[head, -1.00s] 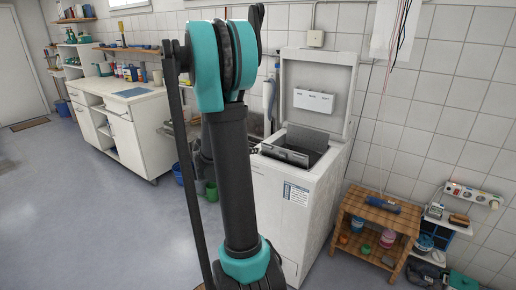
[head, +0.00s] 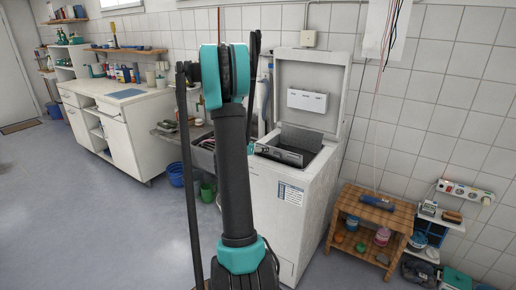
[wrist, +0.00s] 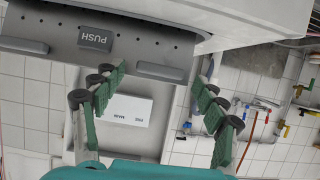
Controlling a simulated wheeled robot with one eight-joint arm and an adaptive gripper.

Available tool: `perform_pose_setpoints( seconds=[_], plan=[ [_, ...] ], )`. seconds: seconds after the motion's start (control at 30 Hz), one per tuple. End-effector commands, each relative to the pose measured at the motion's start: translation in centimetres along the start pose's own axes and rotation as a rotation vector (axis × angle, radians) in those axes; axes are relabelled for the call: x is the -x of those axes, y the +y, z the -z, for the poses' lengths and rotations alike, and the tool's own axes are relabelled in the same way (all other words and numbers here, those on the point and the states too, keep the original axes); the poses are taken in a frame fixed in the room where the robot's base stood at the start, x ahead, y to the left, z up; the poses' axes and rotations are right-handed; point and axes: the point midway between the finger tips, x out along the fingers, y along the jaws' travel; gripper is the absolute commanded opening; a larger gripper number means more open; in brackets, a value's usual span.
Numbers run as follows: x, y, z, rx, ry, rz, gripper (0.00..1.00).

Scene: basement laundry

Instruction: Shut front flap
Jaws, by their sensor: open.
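The white top-loading washer (head: 291,205) stands with its lid (head: 312,88) raised and its top opening uncovered. A grey metal flap (head: 279,155) stands up at the front of the opening, tilted. In the wrist view, the grey flap (wrist: 140,45) with a "PUSH" plate and a row of holes fills the upper left, upside down. My gripper (wrist: 160,108) is open and empty, its green fingers spread apart near the flap. I cannot tell whether they touch it. In the head view my arm hides most of the gripper; a small teal part shows beside the flap.
A wooden stand (head: 372,211) with pots is right of the washer. A white cabinet (head: 124,135) stands along the wall at left, with buckets (head: 177,174) on the floor between. Pipes and taps (wrist: 265,115) show at right in the wrist view. Floor at left is clear.

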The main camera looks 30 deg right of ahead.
Motion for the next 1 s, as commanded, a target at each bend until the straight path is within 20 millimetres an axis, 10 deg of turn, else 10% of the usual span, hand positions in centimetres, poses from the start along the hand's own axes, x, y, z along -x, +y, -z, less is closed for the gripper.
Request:
perform_pose_setpoints(
  seconds=[0.17,0.77,1.0],
  plan=[
    [0.02,0.0,-0.01,0.0,0.0,0.0,0.72],
    [0.05,0.01,0.0,0.0,0.0,0.0,0.0],
    [-0.12,0.05,0.24,-0.001,-0.022,-0.001,0.0]
  ],
)
